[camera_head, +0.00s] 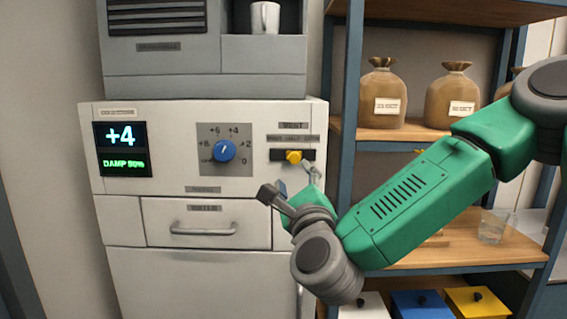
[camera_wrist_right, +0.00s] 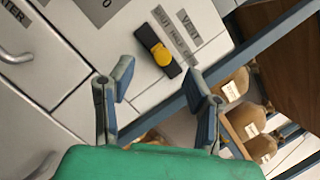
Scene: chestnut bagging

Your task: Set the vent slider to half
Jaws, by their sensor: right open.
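The vent slider (camera_head: 293,157) is a yellow knob in a short black horizontal slot on the white machine's front. The knob stands at about the middle of the slot. It also shows in the right wrist view (camera_wrist_right: 162,54), ahead of and between the finger tips. The green display (camera_head: 124,163) reads "+4" and "DAMP 50%". My right gripper (camera_head: 292,182) is open and empty, just below the slider in the head view. Its two fingers (camera_wrist_right: 160,85) are spread apart in the wrist view, with no visible contact with the knob. My left gripper is not in view.
A blue dial (camera_head: 223,151) sits left of the slider. A drawer with a handle (camera_head: 204,229) is below. To the right, a shelf holds tied brown sacks (camera_head: 381,94), a glass (camera_head: 492,226) and coloured boxes (camera_head: 422,304). A white cup (camera_head: 265,17) stands above.

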